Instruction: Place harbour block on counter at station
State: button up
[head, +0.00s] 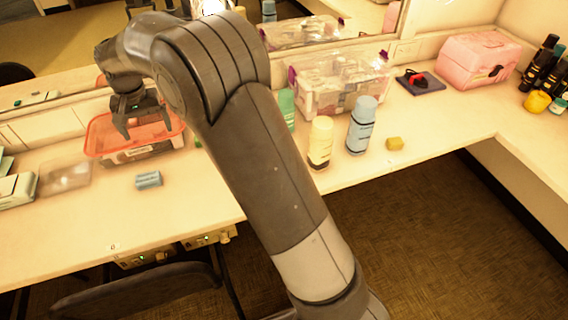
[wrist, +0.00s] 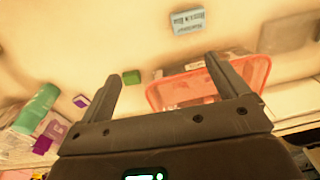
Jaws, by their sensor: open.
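A small grey-blue block (head: 148,180) with dark lettering, which looks like the harbour block, lies on the pale counter (head: 90,230), in front of the red-rimmed tub. It also shows in the wrist view (wrist: 188,20) at the top, beyond my fingertips and apart from them. My gripper (head: 143,125) hangs over the red-rimmed tub, behind the block, pointing down. In the wrist view my gripper (wrist: 164,70) has its two fingers wide apart with nothing between them. No marking that I can read as a station shows.
The red-rimmed tub (head: 96,133) is beneath my gripper. A clear box (head: 68,175) lies left of the block. A green block (wrist: 131,77) is near the left finger. Bottles (head: 362,125), a yellow block (head: 395,144) and a pink case (head: 478,60) stand right. Counter in front is clear.

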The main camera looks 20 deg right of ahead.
jog(key=s+d+r+t, duration=0.2)
jog(key=s+d+r, duration=1.15)
jog(key=d, duration=0.35)
jog(key=s+d+f+t, duration=0.1)
jog(key=s+d, duration=0.4)
jog(key=s, duration=0.5)
jog(key=s+d+f+t, duration=0.1)
jog(key=s+d, duration=0.4)
jog(key=s, duration=0.5)
jog(key=shift+s+f+t, duration=0.3)
jog(key=shift+s+f, duration=0.05)
jog(key=shift+f, duration=0.45)
